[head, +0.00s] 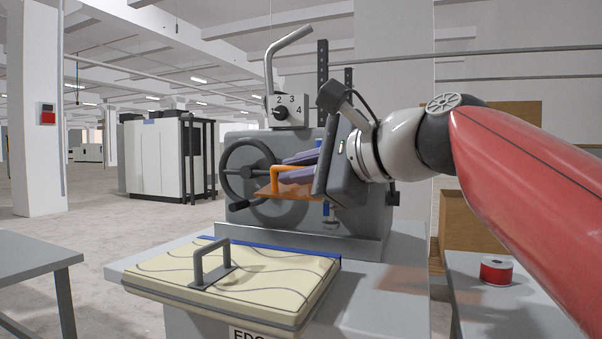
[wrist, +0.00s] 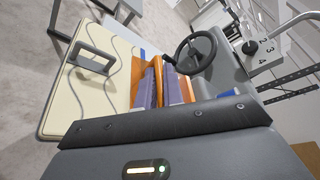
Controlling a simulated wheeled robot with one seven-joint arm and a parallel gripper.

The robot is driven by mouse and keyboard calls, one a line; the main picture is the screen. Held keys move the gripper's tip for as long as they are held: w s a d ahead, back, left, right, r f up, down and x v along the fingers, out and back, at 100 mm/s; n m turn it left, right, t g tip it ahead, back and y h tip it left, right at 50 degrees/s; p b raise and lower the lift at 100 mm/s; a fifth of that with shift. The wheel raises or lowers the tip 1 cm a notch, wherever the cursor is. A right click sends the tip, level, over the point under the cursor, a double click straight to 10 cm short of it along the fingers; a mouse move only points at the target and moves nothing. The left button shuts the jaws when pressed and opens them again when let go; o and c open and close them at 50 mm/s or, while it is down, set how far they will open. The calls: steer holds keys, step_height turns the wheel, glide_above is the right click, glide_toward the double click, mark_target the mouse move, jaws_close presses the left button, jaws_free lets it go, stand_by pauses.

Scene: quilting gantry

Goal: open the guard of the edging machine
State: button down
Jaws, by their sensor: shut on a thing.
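The edging machine (head: 262,146) is a grey body with a dark handwheel on its left. Its orange guard (head: 285,194) shows as a plate with a raised bar handle (head: 275,183) at the machine's front. My gripper (head: 288,167) reaches in from the right, its purple fingers shut on the guard's handle. In the wrist view my gripper (wrist: 172,88) shows its two fingers beside the orange guard (wrist: 145,90). The gripper's dark body hides part of the guard and the machine's right side.
A cream quilted pad (head: 170,275) with a grey handle lies on the machine's table. A numbered dial box (head: 291,111) with a bent lever stands on top. A red spool (head: 496,270) sits on the right table. Open floor lies left.

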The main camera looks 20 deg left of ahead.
steer(key=shift+w, duration=0.1)
stand_by(0.3)
steer(key=c, duration=1.8)
jaws_free()
steer(key=shift+d, duration=0.15)
steer(key=v, duration=0.7)
steer(key=shift+d+b, duration=0.3)
steer(key=shift+b, duration=0.05)
